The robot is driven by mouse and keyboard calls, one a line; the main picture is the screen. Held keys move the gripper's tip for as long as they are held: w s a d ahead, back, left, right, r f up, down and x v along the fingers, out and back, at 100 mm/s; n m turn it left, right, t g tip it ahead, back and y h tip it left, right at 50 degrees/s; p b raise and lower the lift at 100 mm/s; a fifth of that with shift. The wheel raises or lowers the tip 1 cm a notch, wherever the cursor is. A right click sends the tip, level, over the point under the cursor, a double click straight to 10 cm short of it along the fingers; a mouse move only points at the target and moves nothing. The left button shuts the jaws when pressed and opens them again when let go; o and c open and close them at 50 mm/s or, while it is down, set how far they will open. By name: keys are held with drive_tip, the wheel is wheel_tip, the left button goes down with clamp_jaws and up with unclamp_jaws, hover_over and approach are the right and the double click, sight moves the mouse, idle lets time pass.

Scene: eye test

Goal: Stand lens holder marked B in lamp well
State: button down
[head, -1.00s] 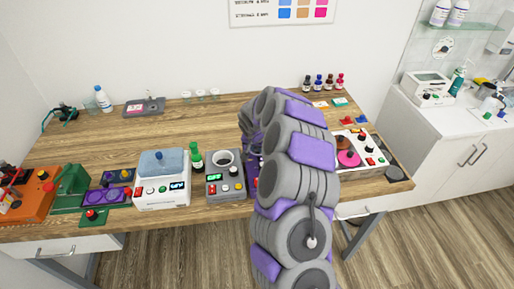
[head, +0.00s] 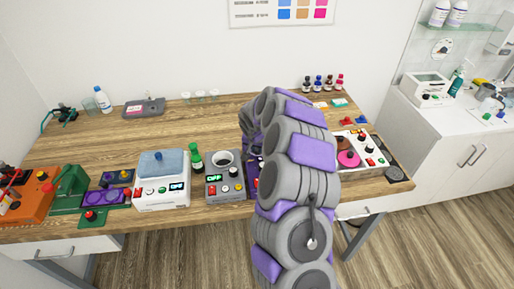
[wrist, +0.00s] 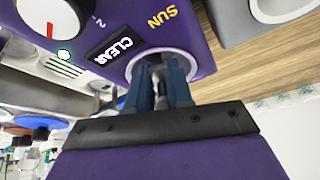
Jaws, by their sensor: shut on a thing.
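In the wrist view my gripper (wrist: 166,75) has its dark blue fingers close together at a round well with a pale rim (wrist: 191,62) in a purple device (wrist: 205,45). The device bears the words SUN and CLEAR. The fingertips reach into the rim's opening. The gripper is shut on a small greyish thing (wrist: 156,72), mostly hidden between the fingers. I see no letter B on it and cannot tell if it is the lens holder or how deep it sits. In the head view my arm hides the gripper and most of the purple device.
In the head view a grey device with a round opening (head: 225,180) stands left of my arm.

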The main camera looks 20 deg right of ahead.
drive_tip(key=shift+f, duration=0.2)
drive_tip(key=c, duration=0.9)
unclamp_jaws()
drive_tip(key=shift+c, duration=1)
drive_tip(key=shift+o, duration=1.1)
drive_tip(key=shift+w+r, duration=0.1)
drive_tip(key=shift+r, duration=0.45)
drive_tip(key=shift+s+d+r+p, duration=0.1)
drive_tip(key=shift+r+p, duration=0.1)
drive_tip(key=shift+r, duration=0.35)
drive_tip(key=shift+s+r+p, duration=0.1)
drive_tip(key=shift+r+p, duration=0.05)
drive_tip(key=shift+r, duration=0.35)
drive_tip(key=shift+r+p, duration=0.45)
drive_tip(key=shift+r, duration=1)
